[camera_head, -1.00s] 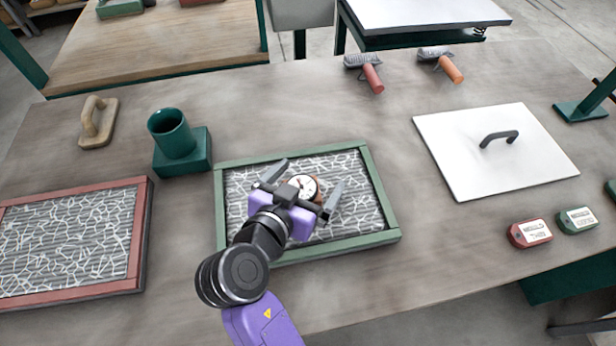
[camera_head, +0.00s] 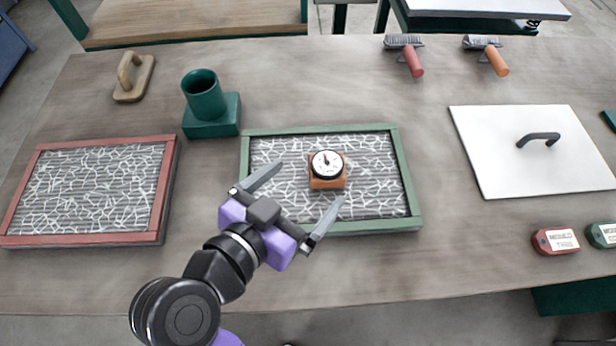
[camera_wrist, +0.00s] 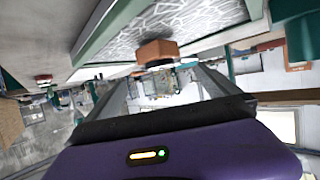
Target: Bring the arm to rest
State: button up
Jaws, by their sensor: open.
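My gripper (camera_head: 302,205) is open and empty in the head view, in front of and to the left of a small orange-brown block with a round white dial gauge (camera_head: 326,170). The gauge stands on the fibre-covered panel inside the green frame (camera_head: 409,190). The fingers point toward the upper right and appear apart from the gauge. In the wrist view, the gauge's orange-brown base (camera_wrist: 157,50) shows beyond the gripper (camera_wrist: 165,85), next to the green-edged frame.
A red frame with fibres (camera_head: 171,190) lies left. A green cup holder (camera_head: 212,127) and a wooden float (camera_head: 133,78) stand behind. A white lid (camera_head: 500,170), two brushes (camera_head: 413,63) and a red tag block (camera_head: 556,240) are right. The table front is mostly bare.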

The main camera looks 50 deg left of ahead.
dwell(0.6)
jog(key=s+a+r+n+y, duration=0.1)
jog(key=a+r+n+y, duration=0.2)
jog(key=a+n+y, duration=0.25)
jog(key=s+d+f+m+t+h, duration=0.1)
jog(key=d+f+m+t, duration=0.1)
jog(key=d, duration=1.2)
jog(key=d+f+m+t, duration=0.1)
jog(key=d+f+m, duration=0.1)
jog(key=d, duration=1.3)
jog(key=s+d+f+m+h, duration=0.1)
jog(key=s+d+m+h, duration=0.1)
jog(key=s+d, duration=0.3)
jog(key=s+d+f+m+g+h, duration=0.1)
jog(key=s+d+h, duration=0.4)
jog(key=d, duration=0.6)
jog(key=shift+s+f+m, duration=0.45)
jog(key=shift+s+f, duration=0.1)
jog(key=shift+f, duration=0.05)
